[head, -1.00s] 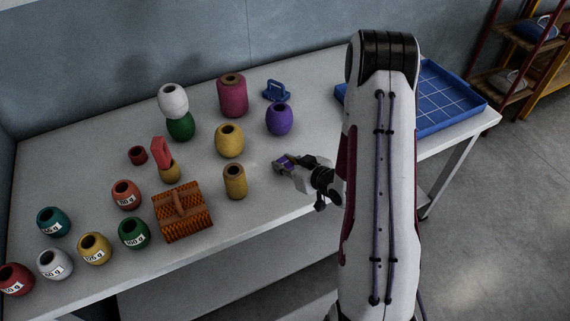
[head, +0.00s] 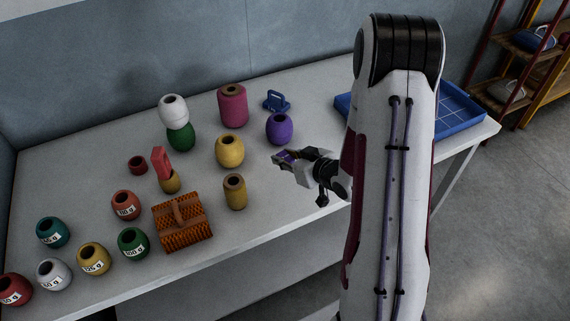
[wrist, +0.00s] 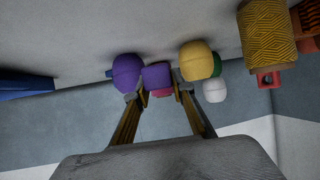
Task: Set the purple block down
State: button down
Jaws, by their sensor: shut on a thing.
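The purple block (wrist: 157,76) is between the fingers of my gripper (wrist: 160,97) in the wrist view, and the fingers are shut on it. In the head view my gripper (head: 284,160) holds the purple block (head: 290,156) over the front right part of the table, in front of the round purple float (head: 279,128). I cannot tell whether the block touches the table. In the wrist view the purple float (wrist: 126,70) appears to the left of the block and the yellow float (wrist: 197,60) to its right.
A yellow float (head: 230,150) and a tan cylinder (head: 235,191) stand left of my gripper. A blue handled thing (head: 276,101) and a magenta cylinder (head: 233,105) stand behind. A blue tray (head: 463,118) is at the right. An orange brush (head: 183,217) and labelled floats stand left.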

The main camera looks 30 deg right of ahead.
aim_at(285, 155)
jog(key=shift+r, duration=1.45)
jog(key=shift+r, duration=2.3)
jog(key=shift+w+d+r, duration=0.1)
jog(key=shift+w+r, duration=0.05)
jog(key=shift+r, duration=0.25)
jog(key=w+d+m+h, duration=0.2)
jog(key=w+d, duration=1.8)
jog(key=d, duration=0.4)
jog(key=shift+s+a+f, duration=0.1)
jog(key=shift+a+f, duration=0.05)
jog(key=shift+f, duration=2.4)
jog(key=shift+f, duration=3.1)
